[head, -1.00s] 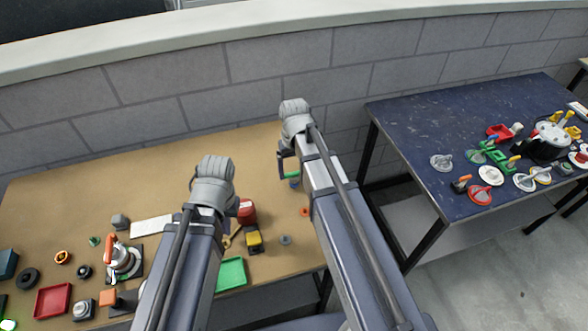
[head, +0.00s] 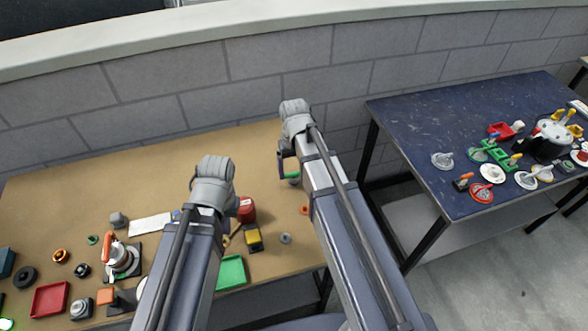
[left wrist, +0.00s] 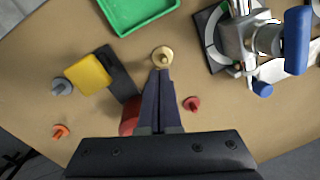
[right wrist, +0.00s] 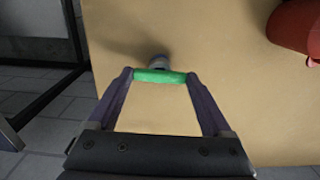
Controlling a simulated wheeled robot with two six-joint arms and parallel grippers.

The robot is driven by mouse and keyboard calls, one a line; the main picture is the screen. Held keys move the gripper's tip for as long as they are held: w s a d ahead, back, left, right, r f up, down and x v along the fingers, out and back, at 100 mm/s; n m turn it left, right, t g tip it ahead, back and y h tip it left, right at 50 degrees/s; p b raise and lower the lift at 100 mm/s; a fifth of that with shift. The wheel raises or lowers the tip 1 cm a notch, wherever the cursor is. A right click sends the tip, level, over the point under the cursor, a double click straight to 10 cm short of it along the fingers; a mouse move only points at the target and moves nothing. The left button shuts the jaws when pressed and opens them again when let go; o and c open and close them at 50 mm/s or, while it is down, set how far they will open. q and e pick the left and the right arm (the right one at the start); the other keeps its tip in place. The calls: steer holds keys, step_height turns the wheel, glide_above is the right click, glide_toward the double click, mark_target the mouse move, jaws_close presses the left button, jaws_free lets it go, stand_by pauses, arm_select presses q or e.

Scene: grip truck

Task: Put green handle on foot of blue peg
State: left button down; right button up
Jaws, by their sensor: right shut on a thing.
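A green handle (right wrist: 160,76) lies crosswise between the fingertips of my right gripper (right wrist: 158,75), which is shut on it above the tabletop. In the head view, the right gripper (head: 287,165) is at the table's right end. A small grey foot (right wrist: 158,60) stands just beyond the handle; I cannot tell whether they touch. In the left wrist view, a short blue peg (left wrist: 262,90) lies close to a blue handle (left wrist: 297,40) on a metal device. My left gripper (left wrist: 161,73) is shut, its tips together beside a tan round piece (left wrist: 163,55).
A green tray (left wrist: 135,8), a yellow-and-black block (left wrist: 95,75) and a red knob (left wrist: 191,104) are around the left gripper. A red object (right wrist: 298,25) is at the right wrist view's upper right. The table edge is close to the right gripper.

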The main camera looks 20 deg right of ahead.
mark_target(294, 172)
arm_select(q)
steer(key=shift+f+b, duration=0.35)
arm_select(e)
steer(key=shift+f, duration=0.4)
steer(key=o, duration=1.2)
arm_select(q)
steer(key=shift+r, duration=0.1)
arm_select(e)
steer(key=shift+r, duration=0.15)
step_height(294, 172, up, 8)
steer(key=p, duration=0.7)
steer(key=shift+f+p, duration=0.25)
steer(key=shift+p, duration=0.15)
arm_select(q)
step_height(294, 172, up, 7)
steer(key=shift+r, duration=0.2)
arm_select(e)
steer(key=shift+f, duration=0.1)
steer(key=s+a+n, duration=0.1)
steer(key=s+a, duration=0.2)
steer(key=s, duration=0.1)
steer(key=s+a+n+h, duration=0.1)
steer(key=s+a, duration=0.3)
steer(key=s, duration=0.1)
steer(key=s+a+n, duration=0.1)
steer(key=s+a, duration=0.2)
steer(key=s, duration=0.2)
steer(key=shift+s+a, duration=0.2)
steer(key=shift+a, duration=0.05)
